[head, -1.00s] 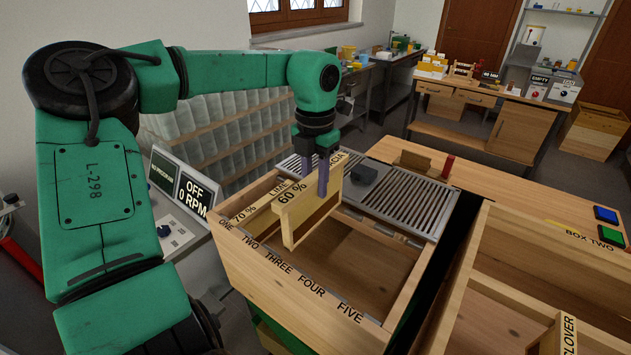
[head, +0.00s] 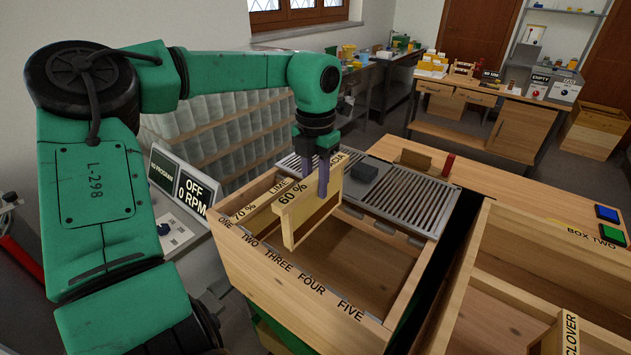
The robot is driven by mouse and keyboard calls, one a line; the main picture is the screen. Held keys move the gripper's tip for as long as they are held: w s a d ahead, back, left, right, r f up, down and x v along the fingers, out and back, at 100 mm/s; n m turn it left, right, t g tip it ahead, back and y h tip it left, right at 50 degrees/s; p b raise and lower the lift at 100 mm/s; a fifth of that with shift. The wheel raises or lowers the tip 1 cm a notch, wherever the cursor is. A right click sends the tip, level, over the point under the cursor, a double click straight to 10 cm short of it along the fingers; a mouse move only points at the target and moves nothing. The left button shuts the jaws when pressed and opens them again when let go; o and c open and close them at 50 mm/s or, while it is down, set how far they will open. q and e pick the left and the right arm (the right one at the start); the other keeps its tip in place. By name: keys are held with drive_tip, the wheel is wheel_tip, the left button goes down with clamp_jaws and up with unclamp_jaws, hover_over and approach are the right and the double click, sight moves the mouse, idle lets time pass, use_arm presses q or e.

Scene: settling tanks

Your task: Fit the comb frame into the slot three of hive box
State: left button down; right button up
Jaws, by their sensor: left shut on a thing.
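My left gripper (head: 323,182) is shut on the top bar of a wooden comb frame (head: 289,215) labelled "60 %". The box's front rim carries the words ONE to FIVE, and the frame's near end is near the word THREE. The right part of the box is empty. My right gripper is not in view.
A second box, BOX TWO (head: 545,250), stands at the right with a CLOVER frame (head: 566,335). A control panel (head: 180,184) reads OFF, 0 RPM.

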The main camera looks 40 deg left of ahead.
use_arm(q)
wheel_tip(320, 180, down, 14)
drive_tip(key=b, duration=1.1)
drive_tip(key=shift+f, duration=0.2)
idle(4.1)
drive_tip(key=c, duration=0.5)
unclamp_jaws()
wheel_tip(320, 180, up, 15)
drive_tip(key=shift+f+b, duration=0.15)
drive_tip(key=shift+b, duration=0.3)
drive_tip(key=shift+f, duration=0.1)
